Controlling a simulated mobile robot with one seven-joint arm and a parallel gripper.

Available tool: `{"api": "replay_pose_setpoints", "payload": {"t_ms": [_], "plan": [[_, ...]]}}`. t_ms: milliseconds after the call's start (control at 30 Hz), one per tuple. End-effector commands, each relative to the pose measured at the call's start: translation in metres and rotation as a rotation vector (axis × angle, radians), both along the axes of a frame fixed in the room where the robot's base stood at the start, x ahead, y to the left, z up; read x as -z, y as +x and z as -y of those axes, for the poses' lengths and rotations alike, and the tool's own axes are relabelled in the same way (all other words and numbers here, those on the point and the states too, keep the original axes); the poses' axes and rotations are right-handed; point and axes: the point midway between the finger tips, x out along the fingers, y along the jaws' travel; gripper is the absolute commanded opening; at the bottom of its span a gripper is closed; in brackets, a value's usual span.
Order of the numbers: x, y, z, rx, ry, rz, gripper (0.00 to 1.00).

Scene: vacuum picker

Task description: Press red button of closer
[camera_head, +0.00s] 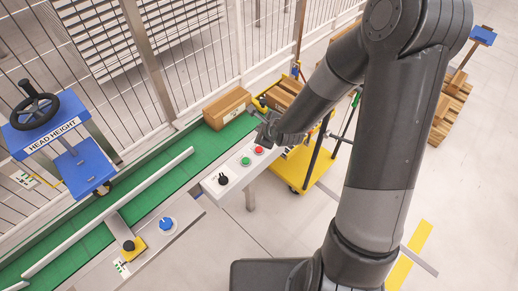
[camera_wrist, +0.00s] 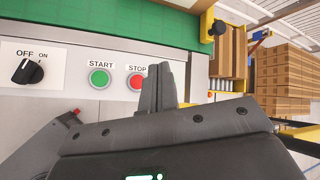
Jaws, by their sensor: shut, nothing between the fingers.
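The red button (camera_head: 259,150) sits at the far end of a white control panel (camera_head: 236,172). In the wrist view it is the red button (camera_wrist: 137,81) under a STOP label. My gripper (camera_head: 265,132) is close beside it, on the far side in the head view. In the wrist view my shut, empty gripper (camera_wrist: 163,82) stands just right of the red button, with the button's right edge close to the fingers. I cannot tell whether they touch it or how high they are above the panel.
A green START button (camera_wrist: 99,79) and a black OFF/ON knob (camera_wrist: 27,71) lie left of STOP. A green conveyor (camera_head: 160,173) runs behind the panel with a cardboard box (camera_head: 227,108) on it. A yellow cart (camera_head: 306,165) stands right of the panel.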

Motion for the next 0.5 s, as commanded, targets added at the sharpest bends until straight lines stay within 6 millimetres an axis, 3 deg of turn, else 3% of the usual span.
{"api": "replay_pose_setpoints", "payload": {"t_ms": [333, 500], "plan": [[0.002, 0.000, 0.000, -0.001, -0.001, 0.000, 0.00], [0.015, 0.000, 0.000, -0.001, -0.001, -0.002, 0.00]]}}
